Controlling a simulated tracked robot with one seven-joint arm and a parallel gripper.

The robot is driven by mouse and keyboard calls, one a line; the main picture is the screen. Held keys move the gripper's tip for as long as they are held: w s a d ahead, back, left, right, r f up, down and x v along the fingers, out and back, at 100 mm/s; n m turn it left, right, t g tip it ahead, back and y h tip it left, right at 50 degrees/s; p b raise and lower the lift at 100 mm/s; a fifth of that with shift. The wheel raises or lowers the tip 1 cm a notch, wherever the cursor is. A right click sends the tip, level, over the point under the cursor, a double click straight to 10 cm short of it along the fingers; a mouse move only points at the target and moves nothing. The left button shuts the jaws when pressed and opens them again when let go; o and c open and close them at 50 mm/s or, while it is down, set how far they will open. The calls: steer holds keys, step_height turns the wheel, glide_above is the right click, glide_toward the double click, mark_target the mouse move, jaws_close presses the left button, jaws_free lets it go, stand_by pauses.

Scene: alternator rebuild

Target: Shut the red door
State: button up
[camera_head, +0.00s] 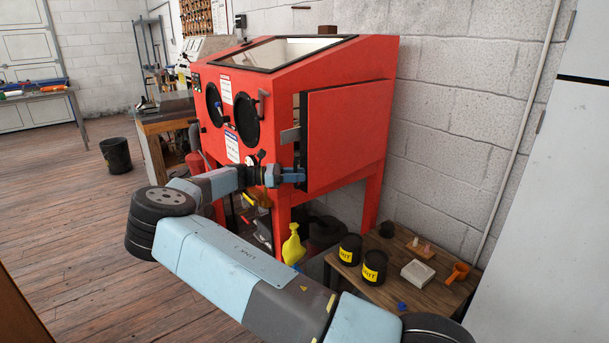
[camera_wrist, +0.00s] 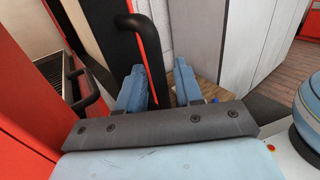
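The red door (camera_head: 347,135) is on the right side of the red cabinet (camera_head: 270,85). It stands slightly ajar, with a dark gap along its front edge. My gripper (camera_head: 297,176) is at the lower front edge of the door. In the wrist view, its two blue fingers (camera_wrist: 159,66) are apart. The door's red edge (camera_wrist: 148,50) runs between them, nearer the left finger, and a black handle (camera_wrist: 140,24) shows above. I cannot tell whether a finger touches the door.
A low wooden table (camera_head: 405,293) with black pots (camera_head: 375,267) stands at the right, below the door. A block wall (camera_head: 450,110) is close behind the cabinet. A yellow bottle (camera_head: 293,246) sits under it.

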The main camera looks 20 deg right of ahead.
steer(key=v, duration=1.3)
steer(key=shift+w+a, duration=0.2)
steer(key=shift+a, duration=0.15)
steer(key=shift+c, duration=0.3)
